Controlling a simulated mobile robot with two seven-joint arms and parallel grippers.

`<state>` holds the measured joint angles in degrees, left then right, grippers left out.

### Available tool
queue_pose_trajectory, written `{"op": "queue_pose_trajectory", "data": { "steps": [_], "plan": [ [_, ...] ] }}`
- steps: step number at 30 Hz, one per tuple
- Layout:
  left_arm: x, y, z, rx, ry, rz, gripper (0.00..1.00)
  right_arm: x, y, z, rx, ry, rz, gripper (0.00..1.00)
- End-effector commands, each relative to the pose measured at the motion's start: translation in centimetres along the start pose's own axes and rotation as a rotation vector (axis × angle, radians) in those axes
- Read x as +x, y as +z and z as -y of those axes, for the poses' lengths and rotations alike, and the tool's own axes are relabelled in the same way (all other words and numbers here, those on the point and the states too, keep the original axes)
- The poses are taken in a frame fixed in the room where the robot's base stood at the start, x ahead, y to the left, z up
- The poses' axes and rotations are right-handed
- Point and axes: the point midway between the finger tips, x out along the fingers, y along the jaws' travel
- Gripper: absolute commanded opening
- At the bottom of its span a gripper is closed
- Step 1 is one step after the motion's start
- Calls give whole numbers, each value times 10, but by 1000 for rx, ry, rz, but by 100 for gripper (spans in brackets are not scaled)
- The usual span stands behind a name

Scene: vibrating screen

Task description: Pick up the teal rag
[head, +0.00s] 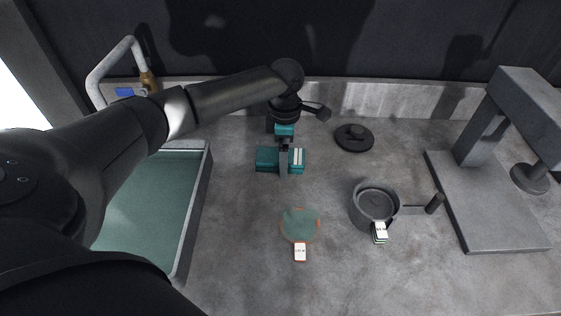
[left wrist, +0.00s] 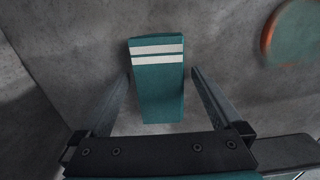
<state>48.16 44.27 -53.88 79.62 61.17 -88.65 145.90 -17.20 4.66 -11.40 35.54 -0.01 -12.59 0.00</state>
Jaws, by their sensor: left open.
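The teal rag (head: 267,158) lies folded on the grey worktop near the middle of the head view, with two white stripes at its right end. My left gripper (head: 284,168) is above it, pointing down, and hides part of its middle. In the left wrist view the rag (left wrist: 158,92) lies between the two spread fingers of the left gripper (left wrist: 161,75), with a gap visible on each side. The left gripper is open and holds nothing. I cannot tell how high its fingertips are above the worktop. My right gripper is not in view.
A green sink basin (head: 150,200) is at left with a faucet (head: 120,62). A round green disc with an orange rim (head: 299,224) lies in front. A dark pan (head: 375,203), a black lid (head: 354,137) and a grey stand (head: 490,205) are to the right.

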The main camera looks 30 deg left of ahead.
Motion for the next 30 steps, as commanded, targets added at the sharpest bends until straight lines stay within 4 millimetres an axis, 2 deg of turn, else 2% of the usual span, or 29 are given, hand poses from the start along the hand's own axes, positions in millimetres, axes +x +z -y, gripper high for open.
{"op": "queue_pose_trajectory", "data": {
  "steps": [5,27,30],
  "plan": [
    [0,0,0,0,0,0,100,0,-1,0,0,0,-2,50],
    [-1,0,0,0,0,0,18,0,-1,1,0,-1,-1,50],
    [-1,0,0,0,1,1,16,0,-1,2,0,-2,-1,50]
  ]
}}
